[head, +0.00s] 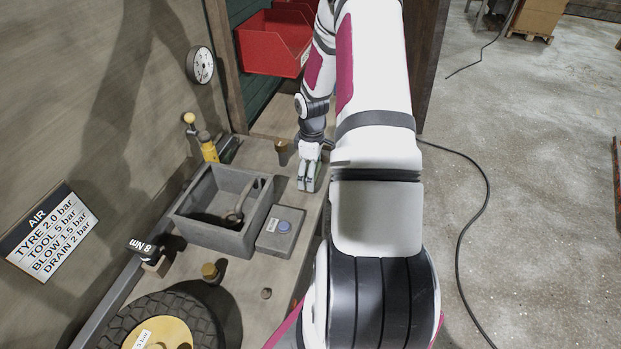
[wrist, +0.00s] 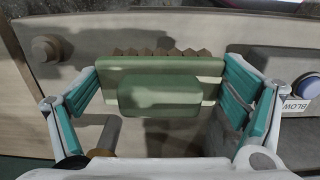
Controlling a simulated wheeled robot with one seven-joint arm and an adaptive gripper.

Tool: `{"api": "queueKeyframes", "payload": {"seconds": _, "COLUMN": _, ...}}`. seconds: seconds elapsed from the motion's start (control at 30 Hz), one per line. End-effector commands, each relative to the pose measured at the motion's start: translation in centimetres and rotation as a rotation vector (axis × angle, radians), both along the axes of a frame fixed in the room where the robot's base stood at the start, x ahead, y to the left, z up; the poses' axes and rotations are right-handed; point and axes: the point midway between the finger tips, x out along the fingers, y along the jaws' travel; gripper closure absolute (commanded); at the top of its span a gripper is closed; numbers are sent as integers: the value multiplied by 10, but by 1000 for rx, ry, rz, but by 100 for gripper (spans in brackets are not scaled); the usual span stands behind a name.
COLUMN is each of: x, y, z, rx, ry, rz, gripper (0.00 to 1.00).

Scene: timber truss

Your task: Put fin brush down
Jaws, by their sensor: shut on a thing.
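The fin brush (wrist: 160,95) is a green block with a row of brown bristles along its upper edge in the wrist view. My gripper (wrist: 162,90) has its teal fingers on both sides of the green block and is shut on it. In the head view my gripper (head: 309,181) points down over the right edge of the wooden bench (head: 237,290), beyond the button box. There the brush is mostly hidden by the fingers. I cannot tell whether the brush touches the bench top.
A grey open box (head: 226,237) with a tool inside and a button box (head: 279,231) with a blue button stand close by. A wooden peg (head: 281,152) rises left of my gripper. A tyre (head: 120,322) lies nearer. A red bin (head: 268,48) is at the back.

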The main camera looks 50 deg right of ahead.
Motion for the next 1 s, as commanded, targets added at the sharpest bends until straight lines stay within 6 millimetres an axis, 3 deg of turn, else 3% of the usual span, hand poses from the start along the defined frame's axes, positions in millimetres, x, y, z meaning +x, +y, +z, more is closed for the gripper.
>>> {"api": "queueKeyframes", "payload": {"seconds": 0.07, "x": 9, "y": -2, "z": -2, "rx": 0, "ry": -1, "rz": 1, "gripper": 44}}
{"api": "queueKeyframes", "payload": {"seconds": 0.3, "x": 6, "y": -2, "z": -33, "rx": 0, "ry": 0, "rz": 1, "gripper": 44}}
{"api": "queueKeyframes", "payload": {"seconds": 0.73, "x": 7, "y": -2, "z": -39, "rx": 0, "ry": 0, "rz": 1, "gripper": 44}}
{"api": "queueKeyframes", "payload": {"seconds": 0.77, "x": 6, "y": -2, "z": -39, "rx": 0, "ry": 0, "rz": 1, "gripper": 2}}
{"api": "queueKeyframes", "payload": {"seconds": 1.0, "x": 6, "y": -2, "z": -38, "rx": 0, "ry": 0, "rz": 1, "gripper": 0}}
